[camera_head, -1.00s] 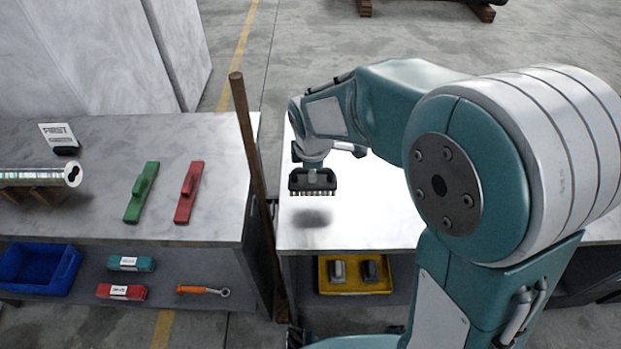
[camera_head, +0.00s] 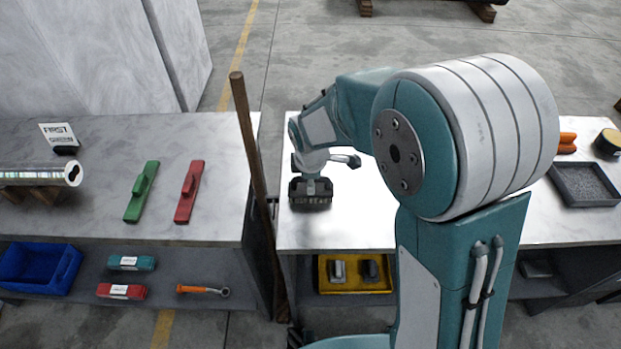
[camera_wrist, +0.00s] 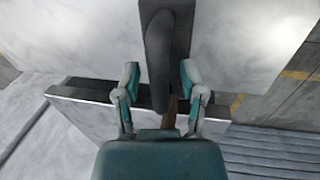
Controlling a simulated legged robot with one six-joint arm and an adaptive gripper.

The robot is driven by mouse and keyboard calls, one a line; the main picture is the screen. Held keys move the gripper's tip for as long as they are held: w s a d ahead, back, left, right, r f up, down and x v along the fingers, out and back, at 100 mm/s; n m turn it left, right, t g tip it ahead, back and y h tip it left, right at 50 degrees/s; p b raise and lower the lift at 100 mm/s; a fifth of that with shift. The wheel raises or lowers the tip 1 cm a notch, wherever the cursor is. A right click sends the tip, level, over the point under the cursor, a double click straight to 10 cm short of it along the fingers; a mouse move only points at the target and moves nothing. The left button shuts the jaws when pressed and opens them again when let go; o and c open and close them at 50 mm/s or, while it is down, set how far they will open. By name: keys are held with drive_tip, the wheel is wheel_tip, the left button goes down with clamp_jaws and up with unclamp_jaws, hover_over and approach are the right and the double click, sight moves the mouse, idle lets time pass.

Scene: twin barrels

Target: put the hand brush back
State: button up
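The hand brush (camera_head: 310,192) is a dark block with a row of bristles, at the left part of the right-hand bench top (camera_head: 340,232). It looks to rest on or very near the bench. In the wrist view the brush (camera_wrist: 159,50) shows as a dark base with a rounded handle between my fingers. My gripper (camera_wrist: 159,75) has its fingers on either side of the handle, with a narrow gap visible at each side. The bristle contact with the bench is not clear.
A wooden pole (camera_head: 245,130) leans in the gap left of the brush. A green tool (camera_head: 141,192) and a red tool (camera_head: 189,192) lie on the left bench. A grey-filled tray (camera_head: 585,184) sits at right. A yellow bin (camera_head: 355,288) is on the shelf below.

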wheel_tip(320, 180, up, 12)
drive_tip(key=s, duration=0.2)
drive_tip(key=s+d+r+m+t, duration=0.1)
drive_tip(key=s+d+r+m, duration=0.2)
drive_tip(key=s+d+m, duration=0.4)
drive_tip(key=s+d+r+m+t, duration=0.2)
drive_tip(key=s+d+r+m, duration=0.1)
drive_tip(key=s+d+m, duration=0.5)
drive_tip(key=s+m, duration=0.3)
drive_tip(key=s, duration=0.1)
drive_tip(key=shift+r, duration=0.3)
drive_tip(key=shift+s+d, duration=0.1)
drive_tip(key=shift+d, duration=0.1)
